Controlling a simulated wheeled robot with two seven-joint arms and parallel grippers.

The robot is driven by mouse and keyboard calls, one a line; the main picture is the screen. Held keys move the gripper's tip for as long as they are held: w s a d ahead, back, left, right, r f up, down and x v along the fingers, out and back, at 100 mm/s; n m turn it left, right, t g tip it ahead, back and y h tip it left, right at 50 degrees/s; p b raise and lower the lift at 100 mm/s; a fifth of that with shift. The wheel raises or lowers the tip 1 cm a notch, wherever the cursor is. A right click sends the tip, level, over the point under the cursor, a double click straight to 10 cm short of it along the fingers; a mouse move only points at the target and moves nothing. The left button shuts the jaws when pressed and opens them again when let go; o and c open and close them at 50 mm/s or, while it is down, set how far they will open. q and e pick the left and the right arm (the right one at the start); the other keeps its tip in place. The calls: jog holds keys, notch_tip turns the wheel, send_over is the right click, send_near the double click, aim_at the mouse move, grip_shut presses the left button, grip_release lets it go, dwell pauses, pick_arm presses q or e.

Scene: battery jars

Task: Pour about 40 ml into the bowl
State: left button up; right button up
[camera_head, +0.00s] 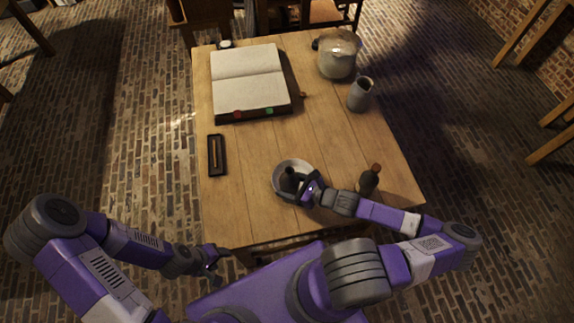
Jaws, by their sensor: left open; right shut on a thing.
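A pale bowl (279,169) stands near the front middle of the table. My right gripper (299,186) is at the bowl, shut on a small dark vessel (289,175). The vessel is over or inside the bowl; I cannot tell its exact tilt or whether it touches the bowl. My gripper and the vessel hide part of the bowl's inside, and no liquid can be made out. My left gripper (213,268) is open and empty, low in front of the table's front left corner.
A dark corked bottle (369,181) stands right of the bowl, close to my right arm. A grey jug (360,94) and a large pot (338,55) stand at the back right. An open book (248,78) and a dark narrow tray (217,155) lie left. The table's (325,130) middle is clear.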

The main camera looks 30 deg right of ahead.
jog(key=shift+w, duration=0.45)
pick_arm(q)
jog(key=shift+w, duration=0.35)
pick_arm(e)
jog(key=shift+s+r, duration=0.1)
pick_arm(q)
jog(key=shift+s, duration=0.15)
pick_arm(e)
jog(key=shift+s, duration=0.15)
pick_arm(q)
jog(key=shift+r, duration=0.1)
pick_arm(e)
jog(key=shift+r, duration=0.1)
